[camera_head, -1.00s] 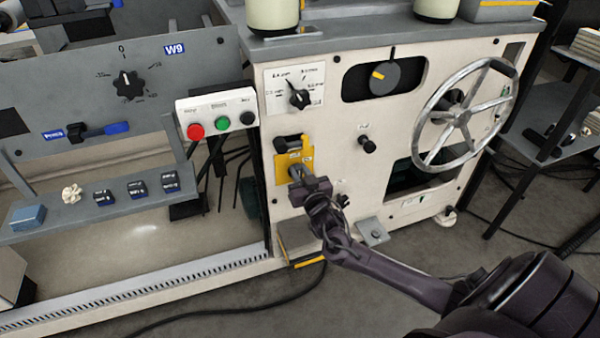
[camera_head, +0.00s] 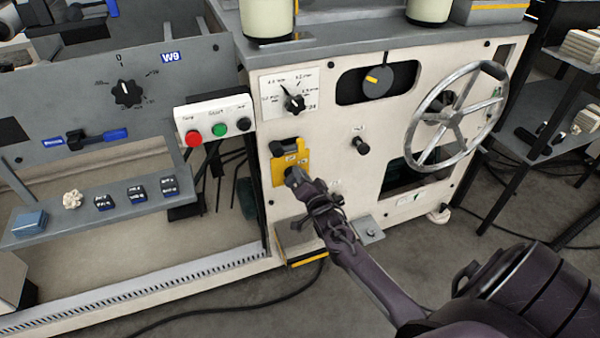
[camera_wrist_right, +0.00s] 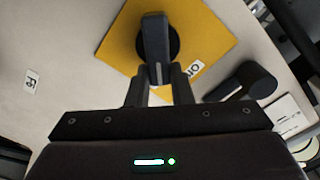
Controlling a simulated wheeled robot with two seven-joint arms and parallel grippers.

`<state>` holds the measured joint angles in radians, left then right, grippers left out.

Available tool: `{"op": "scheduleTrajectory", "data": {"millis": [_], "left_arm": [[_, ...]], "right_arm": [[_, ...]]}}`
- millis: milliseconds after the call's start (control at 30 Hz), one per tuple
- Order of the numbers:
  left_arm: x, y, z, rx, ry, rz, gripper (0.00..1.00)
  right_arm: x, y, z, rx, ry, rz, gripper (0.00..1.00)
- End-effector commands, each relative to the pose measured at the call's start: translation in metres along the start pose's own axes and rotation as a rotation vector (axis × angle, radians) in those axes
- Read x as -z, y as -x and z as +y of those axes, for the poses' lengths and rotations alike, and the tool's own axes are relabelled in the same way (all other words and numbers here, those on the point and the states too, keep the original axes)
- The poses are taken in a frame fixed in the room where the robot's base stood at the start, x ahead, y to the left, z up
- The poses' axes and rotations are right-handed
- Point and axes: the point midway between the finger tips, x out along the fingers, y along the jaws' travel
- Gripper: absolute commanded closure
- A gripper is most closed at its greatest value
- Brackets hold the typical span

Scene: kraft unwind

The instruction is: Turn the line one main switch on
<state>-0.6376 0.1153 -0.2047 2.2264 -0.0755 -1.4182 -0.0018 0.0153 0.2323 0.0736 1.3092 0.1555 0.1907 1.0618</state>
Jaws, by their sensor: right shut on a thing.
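The main switch is a dark rotary handle (camera_wrist_right: 155,45) on a yellow plate (camera_head: 303,158), low on the left of the cream machine panel. In the right wrist view the yellow plate (camera_wrist_right: 205,28) fills the top, with part of a printed label beside the handle. My right gripper (camera_head: 290,172) reaches the plate's lower part. In the right wrist view its two fingers (camera_wrist_right: 158,82) are shut on the near end of the handle. The gripper hides the handle in the head view. My left gripper is not in view.
A black lever (camera_head: 284,147) sits at the plate's top. Above are a black selector knob (camera_head: 295,103) and a larger dial (camera_head: 377,80). A handwheel (camera_head: 455,113) stands right. A button box (camera_head: 214,121) with red, green and black buttons is left. A small knob (camera_head: 360,145) protrudes nearby.

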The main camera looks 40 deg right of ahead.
Motion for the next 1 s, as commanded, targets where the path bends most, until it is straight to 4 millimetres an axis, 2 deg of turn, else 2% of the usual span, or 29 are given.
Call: {"op": "scheduleTrajectory", "data": {"millis": [400, 600, 1000], "left_arm": [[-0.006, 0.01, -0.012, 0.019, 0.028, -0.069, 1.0], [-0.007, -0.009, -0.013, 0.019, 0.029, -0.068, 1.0], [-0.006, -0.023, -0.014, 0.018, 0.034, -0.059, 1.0]], "right_arm": [[-0.003, 0.0, 0.01, -0.003, -0.396, 0.0, 1.0], [-0.004, 0.0, 0.014, -0.004, -0.558, 0.0, 1.0], [-0.008, 0.0, 0.018, -0.002, -0.754, -0.001, 1.0]]}}
